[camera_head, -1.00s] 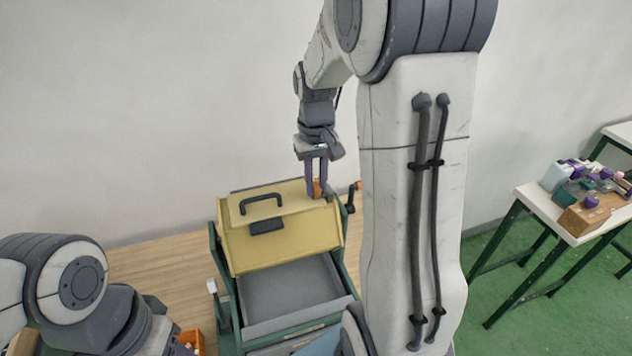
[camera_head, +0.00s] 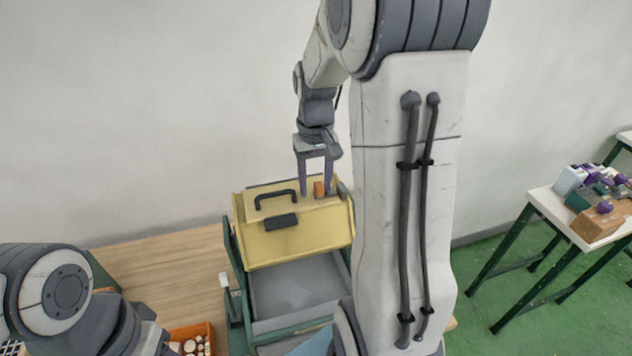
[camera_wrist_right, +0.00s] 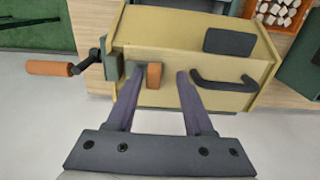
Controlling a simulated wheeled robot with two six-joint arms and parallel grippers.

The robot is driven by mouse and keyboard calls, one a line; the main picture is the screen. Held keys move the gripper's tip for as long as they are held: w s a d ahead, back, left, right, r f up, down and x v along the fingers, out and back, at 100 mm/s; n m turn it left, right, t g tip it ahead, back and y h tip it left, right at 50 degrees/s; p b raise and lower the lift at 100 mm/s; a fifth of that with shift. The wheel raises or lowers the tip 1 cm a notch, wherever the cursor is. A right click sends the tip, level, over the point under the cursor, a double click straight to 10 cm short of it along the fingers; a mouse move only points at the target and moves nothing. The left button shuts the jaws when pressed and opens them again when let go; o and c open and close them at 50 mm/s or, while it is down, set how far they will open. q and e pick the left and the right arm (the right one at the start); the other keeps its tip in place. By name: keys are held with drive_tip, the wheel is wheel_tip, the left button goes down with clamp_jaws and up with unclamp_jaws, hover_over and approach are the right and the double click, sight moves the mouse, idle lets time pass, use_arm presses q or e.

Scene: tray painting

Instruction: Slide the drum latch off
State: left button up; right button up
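In the right wrist view the left finger (camera_wrist_right: 135,85) is close to the latch, with a gap to the other. My left gripper's fingers are out of view.
A crank with an orange grip (camera_wrist_right: 50,68) sticks out at the drum's end. A grey tray (camera_head: 295,290) lies below the drum. An orange crate (camera_head: 195,335) of pale pieces is at lower left. A side table (camera_head: 545,205) with coloured objects stands right.

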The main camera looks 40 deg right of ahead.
sight(317, 185)
drive_tip(key=shift+s+d, duration=0.1)
drive_tip(key=shift+d, duration=0.1)
drive_tip(key=shift+r, duration=0.55)
wheel_tip(317, 185, up, 9)
drive_tip(key=b, duration=0.2)
drive_tip(key=shift+r, duration=0.2)
